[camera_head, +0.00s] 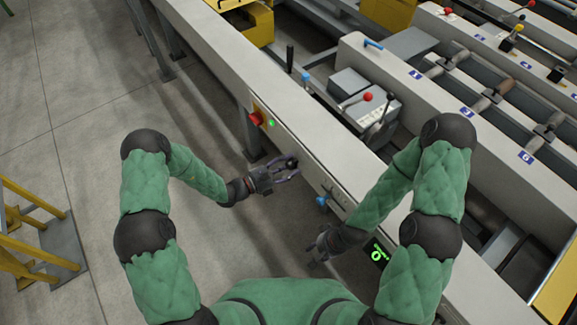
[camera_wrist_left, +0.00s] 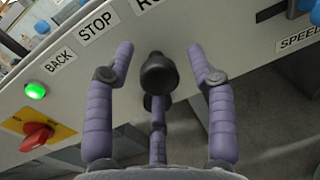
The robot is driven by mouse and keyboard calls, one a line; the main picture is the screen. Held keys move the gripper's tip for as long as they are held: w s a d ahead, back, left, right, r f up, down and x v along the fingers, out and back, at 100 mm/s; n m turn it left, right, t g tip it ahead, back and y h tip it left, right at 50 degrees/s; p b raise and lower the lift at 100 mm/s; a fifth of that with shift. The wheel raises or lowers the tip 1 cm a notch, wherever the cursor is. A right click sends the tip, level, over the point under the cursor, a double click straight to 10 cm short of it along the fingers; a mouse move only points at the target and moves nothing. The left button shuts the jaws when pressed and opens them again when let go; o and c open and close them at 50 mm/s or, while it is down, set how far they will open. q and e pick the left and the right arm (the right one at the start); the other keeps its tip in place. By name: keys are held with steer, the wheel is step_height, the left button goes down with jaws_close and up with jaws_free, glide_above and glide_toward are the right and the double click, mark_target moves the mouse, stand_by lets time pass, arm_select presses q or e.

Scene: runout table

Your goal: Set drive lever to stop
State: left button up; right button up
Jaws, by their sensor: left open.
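The drive lever shows as a black knob (camera_wrist_left: 160,72) in the left wrist view, in front of the white side panel (camera_wrist_left: 75,95). The panel carries the labels BACK (camera_wrist_left: 59,62), STOP (camera_wrist_left: 96,25) and a partly cut-off one starting with R (camera_wrist_left: 146,4). The knob appears below STOP and the cut-off label; its exact setting I cannot tell. My left gripper (camera_wrist_left: 158,62) is open, its purple fingers on either side of the knob with gaps. In the head view my left gripper (camera_head: 290,168) is at the knob (camera_head: 291,162). My right gripper (camera_head: 316,252) hangs lower, its fingers hard to make out.
A red switch (camera_head: 255,119) on a yellow plate and a lit green lamp (camera_head: 271,123) sit on the panel. A blue knob (camera_head: 321,201) and a green display (camera_head: 378,254) are farther right.

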arm_select(q)
jaws_close()
steer(key=shift+w+a+r+n+p, duration=0.25)
steer(key=shift+w+n+p, duration=0.05)
steer(key=shift+n+p, duration=0.3)
steer(key=shift+w+a+r+n+p, duration=0.15)
steer(key=shift+w+a+n+p, duration=0.25)
steer(key=shift+n, duration=0.4)
steer(key=shift+w+a+n+t+p, duration=0.15)
steer(key=shift+w+a+n+p, duration=0.2)
steer(key=shift+n, duration=0.35)
steer(key=shift+w+a+n+t+p, duration=0.15)
steer(key=shift+w+n, duration=0.25)
steer(key=shift+n, duration=0.3)
steer(key=shift+d, duration=0.1)
jaws_free()
